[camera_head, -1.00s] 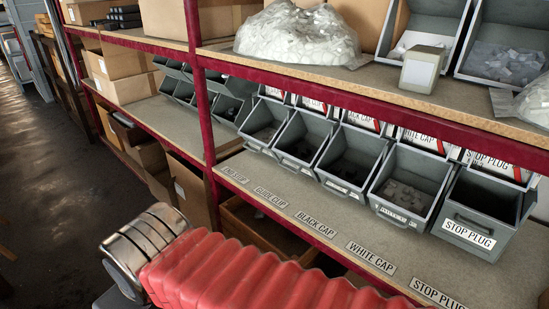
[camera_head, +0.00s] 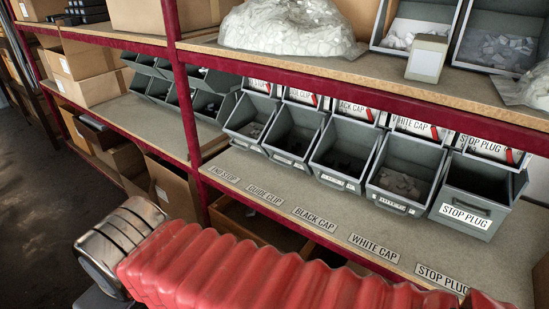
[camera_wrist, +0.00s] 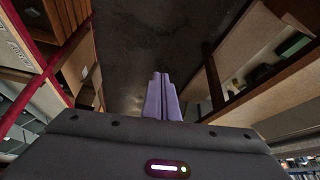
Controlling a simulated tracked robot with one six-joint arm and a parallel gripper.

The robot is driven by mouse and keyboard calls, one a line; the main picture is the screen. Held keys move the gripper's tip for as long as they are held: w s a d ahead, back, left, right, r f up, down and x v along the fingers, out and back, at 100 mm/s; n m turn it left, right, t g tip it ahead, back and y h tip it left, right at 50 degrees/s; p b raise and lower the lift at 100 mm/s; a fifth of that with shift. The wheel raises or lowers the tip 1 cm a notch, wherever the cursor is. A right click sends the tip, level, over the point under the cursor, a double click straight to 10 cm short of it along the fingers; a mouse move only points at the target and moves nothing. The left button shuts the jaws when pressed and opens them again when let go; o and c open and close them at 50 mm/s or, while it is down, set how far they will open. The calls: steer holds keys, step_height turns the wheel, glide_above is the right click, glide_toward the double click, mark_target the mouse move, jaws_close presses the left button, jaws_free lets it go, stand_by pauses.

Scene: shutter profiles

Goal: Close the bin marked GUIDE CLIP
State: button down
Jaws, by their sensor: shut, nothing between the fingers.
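The GUIDE CLIP bin (camera_head: 295,133) is the second grey bin from the left in the row on the middle shelf in the head view. Its top is open and its inside shows, with dark contents that I cannot make out. A GUIDE CLIP label (camera_head: 265,195) lies on the shelf edge in front of it, and a card with a red stripe (camera_head: 300,97) stands behind it. My gripper (camera_wrist: 162,78) shows only in the wrist view. Its two purple fingers are together and empty, pointing over the dark floor, away from the bin. The bin is not clearly seen in the wrist view.
Other open grey bins flank it, including the STOP PLUG bin (camera_head: 480,195) at the right. A dark red shelf upright (camera_head: 182,90) stands left of the row, and a red beam (camera_head: 380,100) runs above it. Cardboard boxes (camera_head: 90,62) fill the left. The shelf strip before the bins is clear.

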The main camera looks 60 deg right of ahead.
steer(key=shift+d, duration=0.1)
steer(key=w+d+f+n+g+h, duration=0.2)
steer(key=d+g+h, duration=0.1)
steer(key=d, duration=0.9)
steer(key=w+d+f+n+g+h, duration=0.1)
steer(key=w+d+n+g+h, duration=0.2)
steer(key=d, duration=0.9)
steer(key=w+d+f+n+g+h, duration=0.15)
steer(key=d+h, duration=0.25)
steer(key=d, duration=0.8)
steer(key=d+f+n+h, duration=0.1)
steer(key=d+f+n, duration=0.2)
steer(key=d, duration=0.3)
steer(key=w+d+f+n+h, duration=0.1)
steer(key=d+f+n+h, duration=0.1)
steer(key=d, duration=0.5)
steer(key=w+d+f+n+h, duration=0.1)
steer(key=d+f+n+h, duration=0.1)
steer(key=d+f+n, duration=0.2)
steer(key=d+f, duration=0.1)
steer(key=d, duration=0.1)
steer(key=shift+d+f+n, duration=0.35)
steer(key=shift+d, duration=0.05)
steer(key=shift+d+g, duration=0.1)
steer(key=shift+g, duration=0.15)
